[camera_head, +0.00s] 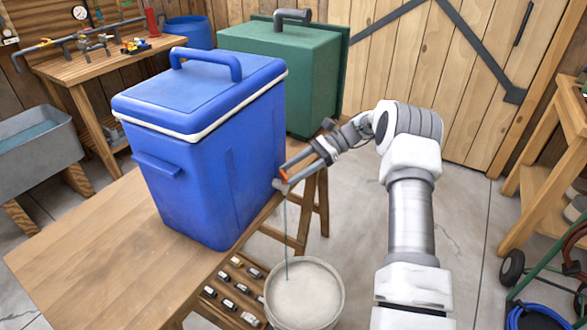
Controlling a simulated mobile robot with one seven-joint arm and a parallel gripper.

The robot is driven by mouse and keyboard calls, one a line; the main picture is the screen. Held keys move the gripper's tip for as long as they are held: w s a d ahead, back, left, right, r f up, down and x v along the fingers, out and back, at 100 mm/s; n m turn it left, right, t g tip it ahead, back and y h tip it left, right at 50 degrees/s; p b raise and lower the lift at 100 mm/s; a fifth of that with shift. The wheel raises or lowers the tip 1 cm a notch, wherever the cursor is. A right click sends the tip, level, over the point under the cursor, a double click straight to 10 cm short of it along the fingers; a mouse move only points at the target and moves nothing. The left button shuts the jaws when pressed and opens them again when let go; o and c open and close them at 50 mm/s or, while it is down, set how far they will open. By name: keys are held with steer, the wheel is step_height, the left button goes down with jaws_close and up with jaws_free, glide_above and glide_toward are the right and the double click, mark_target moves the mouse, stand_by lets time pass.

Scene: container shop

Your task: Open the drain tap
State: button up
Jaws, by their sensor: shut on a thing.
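A blue cooler (215,150) with a white-edged blue lid stands upright and closed on the wooden table (75,255). A small drain tap (281,185) sticks out low on its right side, with an orange part at its top. My gripper (291,172) is shut on the tap at this orange part; the fingers partly hide it. A thin vertical line, seemingly a stream of water (286,235), runs down from the tap to the pale bucket (337,318) on the floor below. The tap lever's exact angle is too small to tell.
A rack of small fittings (235,290) sits beside the bucket, under the table edge. A green container (285,65) stands behind the cooler. A grey sink (35,150) and workbench (85,68) are at left.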

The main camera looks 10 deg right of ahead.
stand_by(0.5)
steer(key=o, duration=1.4)
steer(key=shift+c, duration=0.2)
